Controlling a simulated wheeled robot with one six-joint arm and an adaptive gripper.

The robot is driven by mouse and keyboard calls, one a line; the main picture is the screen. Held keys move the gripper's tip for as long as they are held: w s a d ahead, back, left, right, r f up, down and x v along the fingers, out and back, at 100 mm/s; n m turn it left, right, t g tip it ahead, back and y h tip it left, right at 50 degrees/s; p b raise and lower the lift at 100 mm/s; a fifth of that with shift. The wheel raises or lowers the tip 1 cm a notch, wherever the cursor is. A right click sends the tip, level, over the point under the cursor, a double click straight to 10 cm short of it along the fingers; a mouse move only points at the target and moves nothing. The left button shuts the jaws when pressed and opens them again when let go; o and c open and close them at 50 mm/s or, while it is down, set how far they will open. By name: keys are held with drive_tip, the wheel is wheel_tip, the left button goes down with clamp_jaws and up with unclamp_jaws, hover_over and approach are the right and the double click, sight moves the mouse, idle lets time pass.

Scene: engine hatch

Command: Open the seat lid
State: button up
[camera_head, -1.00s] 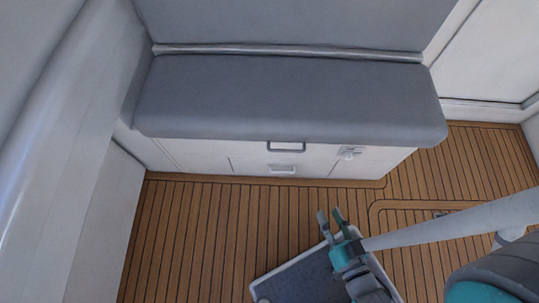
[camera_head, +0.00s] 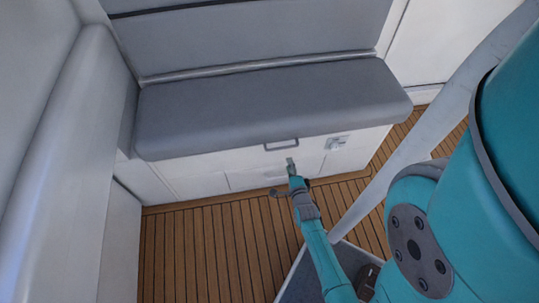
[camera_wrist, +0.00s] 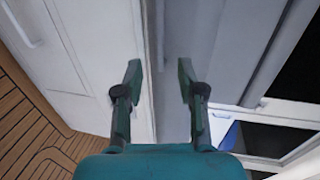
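The seat lid (camera_head: 270,105) is a long grey cushioned slab, lying flat and closed on a white base. A grey bar handle (camera_head: 281,145) sits under its front edge, near the middle. My gripper (camera_head: 284,179) is in front of the white base, below the handle in the picture and apart from it. In the wrist view my gripper (camera_wrist: 160,82) has its two fingers spread wide with nothing between them. That view is turned sideways, with a white panel on the left and a grey surface on the right. I cannot make out the lid's handle between the fingers there.
The white base (camera_head: 195,185) has drawer fronts and a latch (camera_head: 338,143) at the right. A grey backrest (camera_head: 240,40) stands behind the lid. A padded side wall (camera_head: 75,150) is at the left. Open slatted wooden floor (camera_head: 205,250) lies in front.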

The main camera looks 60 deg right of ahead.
sight(284, 147)
drive_tip(key=x, duration=1.1)
drive_tip(key=shift+w, duration=0.15)
clamp_jaws()
